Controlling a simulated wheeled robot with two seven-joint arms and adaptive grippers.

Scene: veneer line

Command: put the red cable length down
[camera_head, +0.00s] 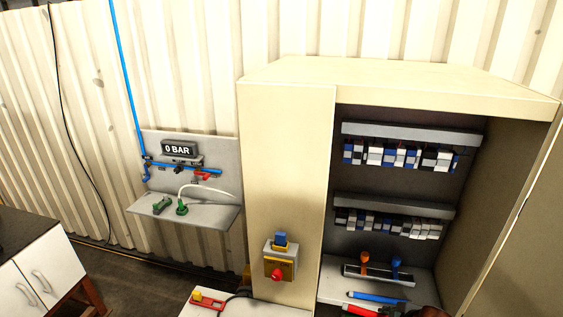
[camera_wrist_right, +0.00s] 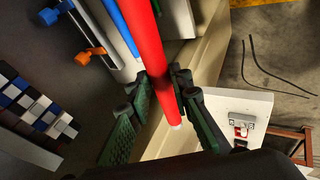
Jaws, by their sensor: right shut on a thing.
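The red cable length (camera_wrist_right: 155,45) is a thick red rod with a pale end. In the right wrist view it runs from the top edge down between the dark green fingers of my right gripper (camera_wrist_right: 167,95). These fingers are shut on it. In the head view a red piece of it (camera_head: 360,311) shows at the bottom edge, by the front of the cabinet shelf. I cannot tell whether it touches the shelf. My left gripper is in neither view.
A blue length (camera_head: 378,297) lies on the cabinet shelf (camera_head: 422,281), with a rack (camera_head: 365,274) of orange and blue-topped tools behind. Terminal rows (camera_head: 385,153) hang above. The cabinet's cream front panel (camera_head: 285,180) carries a red-knobbed switch (camera_head: 277,273). A small board with a red lockout piece (camera_head: 208,301) stands left.

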